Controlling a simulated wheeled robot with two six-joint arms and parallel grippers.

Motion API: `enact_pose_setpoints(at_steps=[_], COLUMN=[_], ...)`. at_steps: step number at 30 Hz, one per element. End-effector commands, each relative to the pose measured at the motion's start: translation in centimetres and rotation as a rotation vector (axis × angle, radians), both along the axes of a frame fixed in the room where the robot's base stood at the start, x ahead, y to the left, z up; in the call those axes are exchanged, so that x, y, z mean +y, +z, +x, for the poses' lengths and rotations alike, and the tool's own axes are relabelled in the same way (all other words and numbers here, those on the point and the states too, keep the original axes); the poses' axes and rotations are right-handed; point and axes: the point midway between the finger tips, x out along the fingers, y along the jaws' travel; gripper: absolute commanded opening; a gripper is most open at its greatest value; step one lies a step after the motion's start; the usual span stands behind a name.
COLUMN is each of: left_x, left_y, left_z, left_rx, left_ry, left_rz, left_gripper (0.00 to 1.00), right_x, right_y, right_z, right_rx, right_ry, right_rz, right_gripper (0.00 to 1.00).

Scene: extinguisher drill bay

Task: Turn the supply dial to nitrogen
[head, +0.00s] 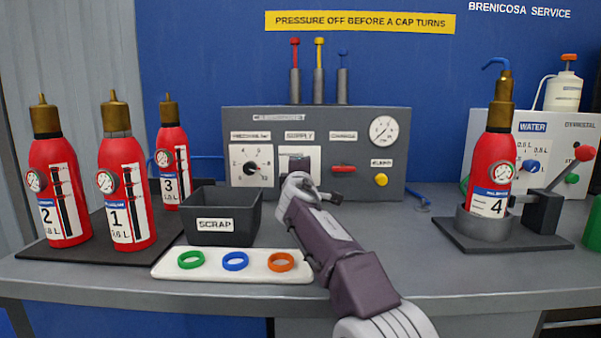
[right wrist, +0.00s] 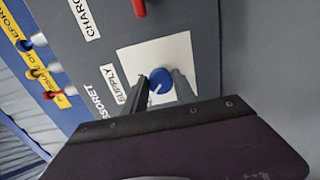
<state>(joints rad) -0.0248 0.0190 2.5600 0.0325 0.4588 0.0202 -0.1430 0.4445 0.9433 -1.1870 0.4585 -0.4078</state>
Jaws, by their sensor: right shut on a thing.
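The supply dial (right wrist: 161,80) is a round blue knob on a white plate (right wrist: 192,55), under the SUPPLY label, in the right wrist view. My right gripper (right wrist: 161,77) has its two fingers on either side of the knob, shut on it. A white pointer line on the knob slants to the lower left in that view. In the head view the white supply plate (head: 314,152) shows on the grey cabinet (head: 232,118), with my right gripper (head: 297,166) in front and the knob hidden. No nitrogen marking is readable. My left gripper is not in view.
A pressure dial (head: 251,166) is left of the supply plate, a red handle (head: 343,169) and yellow button (head: 381,180) right. The scrap bin (head: 190,232) and ring tray (head: 208,274) are in front. Red extinguishers stand left; extinguisher 4 (head: 491,178) stands right.

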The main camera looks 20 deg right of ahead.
Motion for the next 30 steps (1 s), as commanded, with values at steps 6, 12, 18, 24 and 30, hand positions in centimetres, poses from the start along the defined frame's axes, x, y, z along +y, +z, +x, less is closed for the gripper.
enact_pose_setpoints(at_steps=[6,12,18,24,30], left_x=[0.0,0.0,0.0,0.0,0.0], left_y=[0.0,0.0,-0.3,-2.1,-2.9], left_z=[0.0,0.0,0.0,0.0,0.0], left_rx=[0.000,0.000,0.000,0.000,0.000], left_ry=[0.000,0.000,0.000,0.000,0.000], left_rz=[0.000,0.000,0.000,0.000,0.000], left_gripper=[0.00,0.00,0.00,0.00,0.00], right_x=[0.0,0.0,0.1,1.1,2.2], right_y=[-0.1,-0.1,-0.1,-0.3,-0.2], right_z=[0.0,0.0,-0.3,-3.7,-7.4], right_rx=[0.002,0.002,0.000,-0.001,0.000], right_ry=[0.000,0.000,0.000,0.002,0.002], right_rz=[0.003,0.002,0.000,0.001,0.001], right_gripper=[0.42,0.55,0.55,0.55,0.55])
